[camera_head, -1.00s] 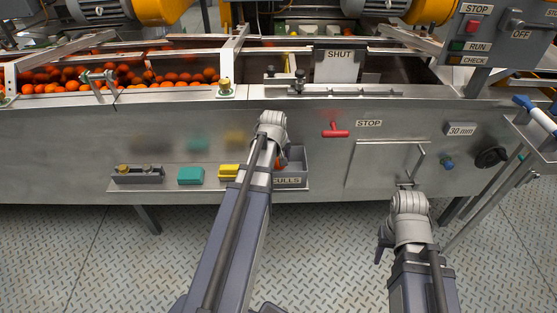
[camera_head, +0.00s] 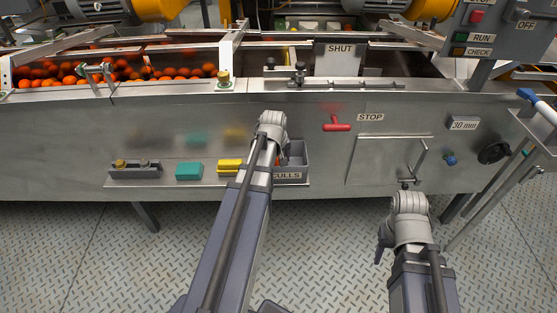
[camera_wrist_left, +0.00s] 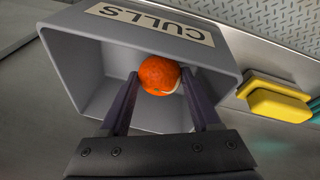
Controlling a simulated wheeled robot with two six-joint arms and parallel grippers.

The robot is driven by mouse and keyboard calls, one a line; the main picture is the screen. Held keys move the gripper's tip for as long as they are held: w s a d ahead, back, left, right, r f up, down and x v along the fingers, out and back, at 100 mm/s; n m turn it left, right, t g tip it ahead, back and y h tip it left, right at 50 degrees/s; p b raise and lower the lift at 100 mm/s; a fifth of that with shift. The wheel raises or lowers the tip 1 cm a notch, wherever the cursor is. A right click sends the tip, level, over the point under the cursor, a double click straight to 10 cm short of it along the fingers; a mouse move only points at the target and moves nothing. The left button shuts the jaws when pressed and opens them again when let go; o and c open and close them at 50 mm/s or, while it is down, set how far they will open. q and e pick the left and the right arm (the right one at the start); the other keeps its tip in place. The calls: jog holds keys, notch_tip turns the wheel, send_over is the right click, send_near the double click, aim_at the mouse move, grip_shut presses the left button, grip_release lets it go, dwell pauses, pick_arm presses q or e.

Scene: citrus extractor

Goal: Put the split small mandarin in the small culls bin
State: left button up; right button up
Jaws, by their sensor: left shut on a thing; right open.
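The small orange mandarin (camera_wrist_left: 160,75) sits between the fingertips of my left gripper (camera_wrist_left: 160,82) in the left wrist view. A pale patch shows on its right side. The gripper is shut on it, with fingers and fruit within the mouth of the grey culls bin (camera_wrist_left: 78,75), marked CULLS. Whether the fruit touches the bin cannot be told. In the head view the bin (camera_head: 300,155) is partly behind my left arm, which hides most of that gripper. My right gripper (camera_head: 383,245) is open at the lower right, away from the bin, its fingers only partly visible.
A yellow block (camera_head: 230,166), a teal block (camera_head: 189,171) and a dark holder (camera_head: 135,169) stand on the ledge left of the bin. A red handle (camera_head: 337,124) marked STOP is above and right of it. Many oranges (camera_head: 120,72) lie behind the machine's front panel.

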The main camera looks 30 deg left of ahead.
pick_arm(q)
jog(key=shift+f, duration=0.4)
jog(key=o, duration=1.5)
jog(key=shift+c, duration=0.2)
jog(key=shift+r, duration=0.1)
jog(key=p+v, duration=0.7)
jog(key=shift+r, duration=0.35)
jog(key=shift+d, duration=0.1)
